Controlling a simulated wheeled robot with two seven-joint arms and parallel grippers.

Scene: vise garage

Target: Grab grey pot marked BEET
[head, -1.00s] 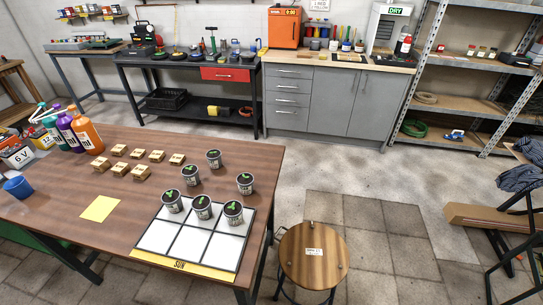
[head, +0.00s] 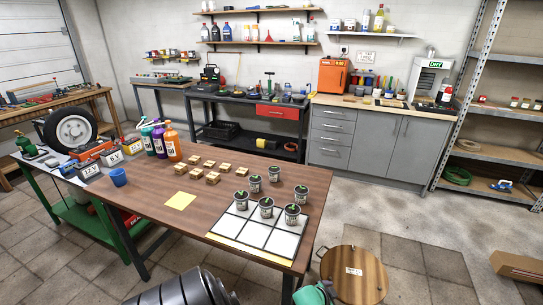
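Several small grey pots with dark soil and green sprouts stand upright on the brown table (head: 150,195). Three of them, a left pot (head: 241,201), a middle pot (head: 266,208) and a right pot (head: 292,216), stand along the back row of a white gridded tray (head: 262,238). Three more, a left pot (head: 255,185), a back pot (head: 274,174) and a right pot (head: 301,195), stand on the wood behind it. Their labels are too small to read, so I cannot tell which is marked BEET. Neither of my grippers is in view.
A dark ribbed cylinder (head: 190,290) and a teal item (head: 315,294) show at the bottom edge.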

